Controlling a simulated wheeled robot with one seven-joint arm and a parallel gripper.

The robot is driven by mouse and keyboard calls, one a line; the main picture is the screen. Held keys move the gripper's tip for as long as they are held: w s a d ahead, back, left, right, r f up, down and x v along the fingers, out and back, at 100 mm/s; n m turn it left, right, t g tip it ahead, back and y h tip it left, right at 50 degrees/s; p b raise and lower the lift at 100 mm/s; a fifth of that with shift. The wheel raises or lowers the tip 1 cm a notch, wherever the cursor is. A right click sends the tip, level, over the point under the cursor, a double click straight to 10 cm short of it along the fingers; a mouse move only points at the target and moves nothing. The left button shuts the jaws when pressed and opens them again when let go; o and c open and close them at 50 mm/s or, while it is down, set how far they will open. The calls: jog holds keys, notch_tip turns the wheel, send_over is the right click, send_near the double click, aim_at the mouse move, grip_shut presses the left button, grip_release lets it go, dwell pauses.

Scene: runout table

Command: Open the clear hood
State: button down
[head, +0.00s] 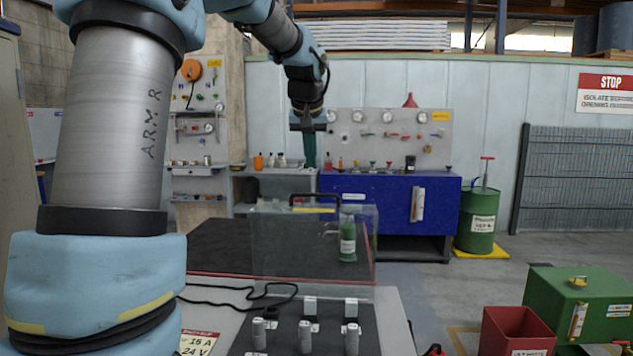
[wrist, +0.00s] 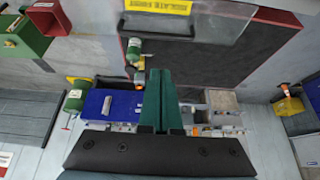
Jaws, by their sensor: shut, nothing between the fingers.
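The clear hood (head: 285,240) is a see-through box at the near end of the dark table, in the middle of the head view. It looks lowered, with a black bar handle (head: 315,196) along its top. A green cylinder (head: 347,240) shows through it. In the wrist view part of the clear hood (wrist: 205,22) is at the top, with a yellow label. My gripper (head: 310,166) points down above the handle in the head view, apart from it. Its green fingers (wrist: 158,75) are together and empty in the wrist view.
The dark table top (head: 215,245) has a red edge. A panel with several grey switches (head: 305,335) and a black cable lie in front. A blue cabinet (head: 380,200) stands behind. A green drum (head: 477,220), a red bin (head: 515,330) and a green box (head: 570,300) are right.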

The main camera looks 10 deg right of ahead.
jog(key=d+r, duration=0.2)
jog(key=p, duration=0.4)
send_over(317, 205)
jog(key=f, duration=0.8)
jog(key=shift+w+f, duration=0.35)
jog(key=shift+w, duration=0.05)
jog(key=shift+s+a+f, duration=0.1)
jog(key=shift+s+f, duration=0.2)
jog(key=shift+s, duration=0.2)
